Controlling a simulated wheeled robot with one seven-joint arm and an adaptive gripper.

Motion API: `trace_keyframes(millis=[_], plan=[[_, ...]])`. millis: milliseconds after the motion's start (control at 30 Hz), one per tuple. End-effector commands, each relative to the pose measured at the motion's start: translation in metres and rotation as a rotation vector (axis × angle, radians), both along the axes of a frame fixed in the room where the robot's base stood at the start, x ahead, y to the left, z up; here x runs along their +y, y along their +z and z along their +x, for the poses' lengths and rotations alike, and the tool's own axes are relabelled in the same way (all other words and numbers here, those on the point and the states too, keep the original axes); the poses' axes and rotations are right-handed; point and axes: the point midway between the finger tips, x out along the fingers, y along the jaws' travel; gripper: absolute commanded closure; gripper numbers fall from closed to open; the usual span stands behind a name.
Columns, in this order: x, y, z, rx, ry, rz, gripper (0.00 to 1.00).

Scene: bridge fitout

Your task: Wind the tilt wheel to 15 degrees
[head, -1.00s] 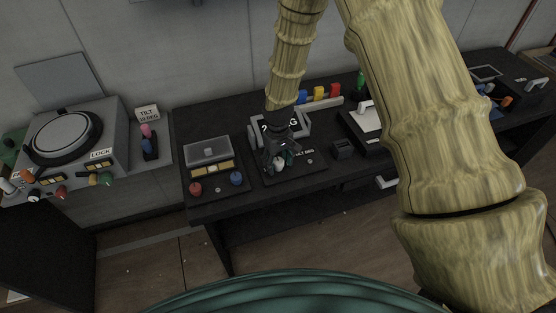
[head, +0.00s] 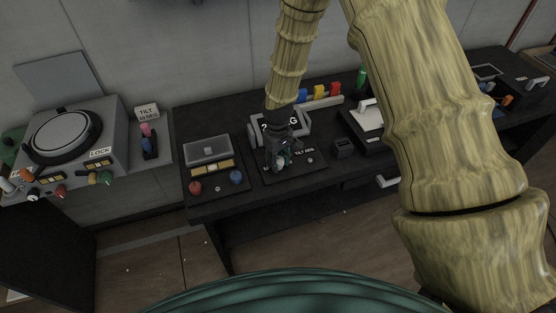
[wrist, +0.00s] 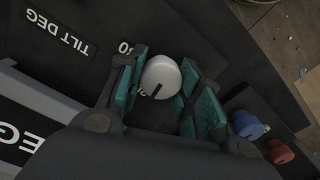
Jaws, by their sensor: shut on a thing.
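The tilt wheel is a white round knob with a dark pointer line (wrist: 161,78), on a dark panel labelled TILT DEG (wrist: 62,33). In the wrist view it sits between the green pads of my gripper (wrist: 163,86), which is shut on it. In the head view my gripper (head: 279,163) points down onto the panel and mostly hides the knob. Behind it stands a display (head: 303,121) reading "2", then hidden characters, then "G". Part of a scale number shows beside the knob in the wrist view; most scale marks are hidden.
Left of the panel is a box with a red knob (head: 195,188) and a blue knob (head: 236,178). A small dark block (head: 342,149) stands to the right. A TILT card (head: 147,112) stands on the left console; its number is hard to read.

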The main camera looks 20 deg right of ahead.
Motion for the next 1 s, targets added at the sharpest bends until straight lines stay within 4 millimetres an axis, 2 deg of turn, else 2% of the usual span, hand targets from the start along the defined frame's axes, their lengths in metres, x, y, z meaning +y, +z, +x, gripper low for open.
trace_keyframes(millis=[500,1000], plan=[[0.001,0.0005,0.0006,-0.003,0.375,0.0,0.89],[0.0015,0.0008,0.0004,-0.003,0.509,0.001,0.89]])
